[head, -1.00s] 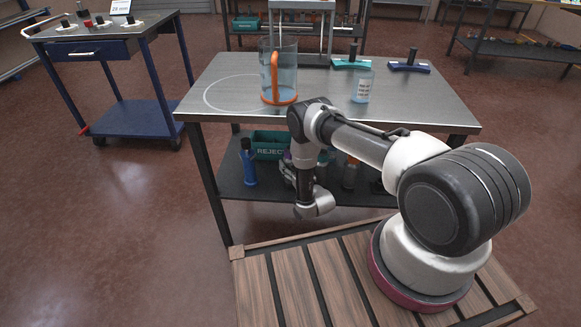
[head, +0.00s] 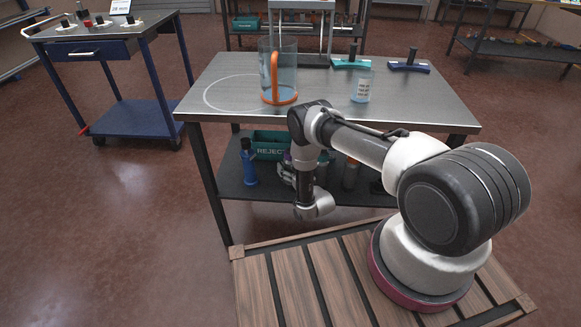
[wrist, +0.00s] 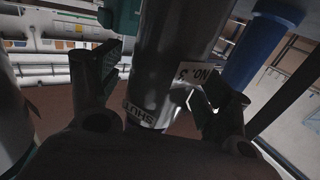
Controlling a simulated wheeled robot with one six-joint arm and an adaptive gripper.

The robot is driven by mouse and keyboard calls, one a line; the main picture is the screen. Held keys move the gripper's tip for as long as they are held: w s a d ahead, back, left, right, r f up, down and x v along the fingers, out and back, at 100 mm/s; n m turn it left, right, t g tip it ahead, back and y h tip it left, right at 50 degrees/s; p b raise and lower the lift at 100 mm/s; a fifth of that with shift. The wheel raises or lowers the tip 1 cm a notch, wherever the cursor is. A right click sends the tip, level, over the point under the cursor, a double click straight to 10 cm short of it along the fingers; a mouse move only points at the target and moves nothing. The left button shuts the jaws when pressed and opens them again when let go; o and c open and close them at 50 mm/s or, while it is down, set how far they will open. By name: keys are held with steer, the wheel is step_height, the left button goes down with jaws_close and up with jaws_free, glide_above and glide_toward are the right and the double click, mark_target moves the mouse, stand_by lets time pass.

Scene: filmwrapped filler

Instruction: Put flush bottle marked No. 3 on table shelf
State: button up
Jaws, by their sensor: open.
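In the wrist view a dark grey cylindrical bottle (wrist: 165,60) stands between my fingers. A white tag on it reads "NO. 3", and a band near its end shows the letters "SHUT". My gripper (wrist: 165,88) is open, one finger on each side of the bottle; I cannot tell if either finger touches it. In the head view my gripper (head: 287,172) is mostly hidden behind my wrist, at the front of the table's lower shelf (head: 232,183). That bottle cannot be clearly made out there.
A blue bottle (head: 248,162) stands on the shelf at left; a blue one also shows close by in the wrist view (wrist: 258,50). A teal REJECT bin (head: 268,138) is behind. The tabletop (head: 330,110) holds a clear jug (head: 287,75) and a labelled beaker (head: 362,90).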

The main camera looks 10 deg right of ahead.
steer(key=v, duration=1.2)
